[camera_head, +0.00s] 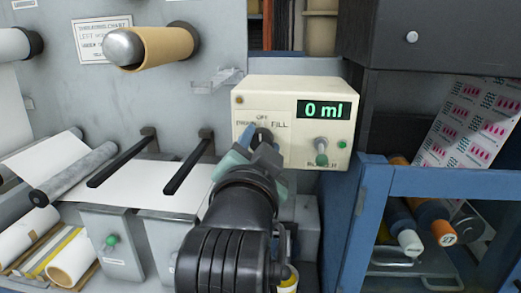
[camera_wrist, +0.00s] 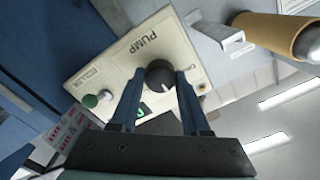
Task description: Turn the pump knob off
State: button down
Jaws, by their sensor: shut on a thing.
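The cream pump box (camera_head: 290,92) is mounted on the grey machine and shows a green "0 ml" display (camera_head: 324,109). Its dark round pump knob (camera_head: 263,135) is at the lower left of the face, with "OFF" above and "FILL" to the right. The knob also shows in the wrist view (camera_wrist: 158,76), beside the word "PUMP". My gripper (camera_head: 258,139) reaches the knob from the front, its blue-grey fingers on either side. In the wrist view the fingers of my gripper (camera_wrist: 159,74) are closed on the knob.
A second, green-tipped knob (camera_head: 321,150) sits right of the pump knob. A brown cardboard roll (camera_head: 165,46) sticks out at upper left. Black bars (camera_head: 188,165) stand left of my gripper.

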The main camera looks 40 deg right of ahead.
dwell(0.4)
jog(key=shift+c, duration=1.9)
grip_release()
